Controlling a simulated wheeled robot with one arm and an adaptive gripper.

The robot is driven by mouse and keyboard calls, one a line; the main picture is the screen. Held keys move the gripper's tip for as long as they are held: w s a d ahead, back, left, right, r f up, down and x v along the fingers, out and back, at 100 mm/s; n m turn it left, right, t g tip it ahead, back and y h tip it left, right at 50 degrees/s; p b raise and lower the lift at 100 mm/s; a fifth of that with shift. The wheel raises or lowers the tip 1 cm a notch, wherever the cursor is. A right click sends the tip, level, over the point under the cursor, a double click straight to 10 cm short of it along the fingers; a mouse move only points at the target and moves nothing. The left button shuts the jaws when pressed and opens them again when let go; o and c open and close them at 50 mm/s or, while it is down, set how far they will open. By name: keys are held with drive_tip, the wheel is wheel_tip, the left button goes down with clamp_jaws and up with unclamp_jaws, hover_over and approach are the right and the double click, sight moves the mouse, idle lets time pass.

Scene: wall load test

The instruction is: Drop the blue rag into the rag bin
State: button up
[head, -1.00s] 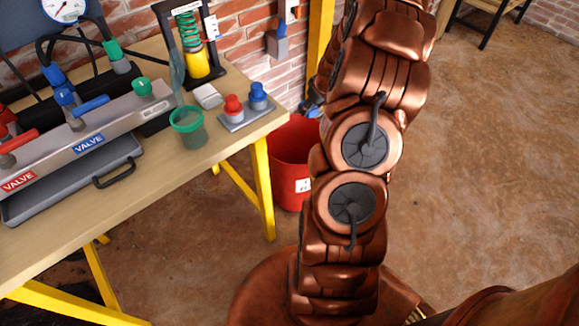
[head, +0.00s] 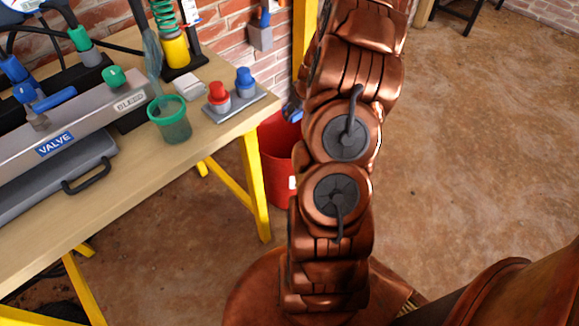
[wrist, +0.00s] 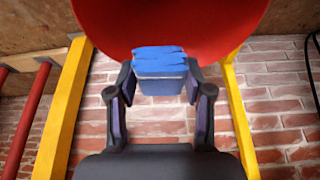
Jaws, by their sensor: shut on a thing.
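The blue rag (wrist: 160,60) is between the two fingertips of my gripper (wrist: 158,76) in the wrist view, and the gripper is shut on it. The red rag bin (wrist: 170,20) fills the top of the wrist view, behind the rag in the picture. I cannot tell whether the rag touches the bin. In the head view the bin (head: 276,165) stands on the floor beyond the bench's right end, partly hidden by my arm. A small dark and blue patch (head: 291,110) shows by its rim, mostly hidden behind my arm.
The wooden bench (head: 150,190) on yellow legs is at the left, with a valve panel (head: 70,125), a green-rimmed cup (head: 170,118) and red and blue knobs on it. A brick wall (head: 238,35) is behind. The floor (head: 470,130) at the right is clear.

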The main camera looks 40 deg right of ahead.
drive_tip(key=shift+f+b, duration=0.3)
drive_tip(key=shift+f, duration=0.95)
drive_tip(key=o, duration=1.3)
drive_tip(key=v, duration=1.2)
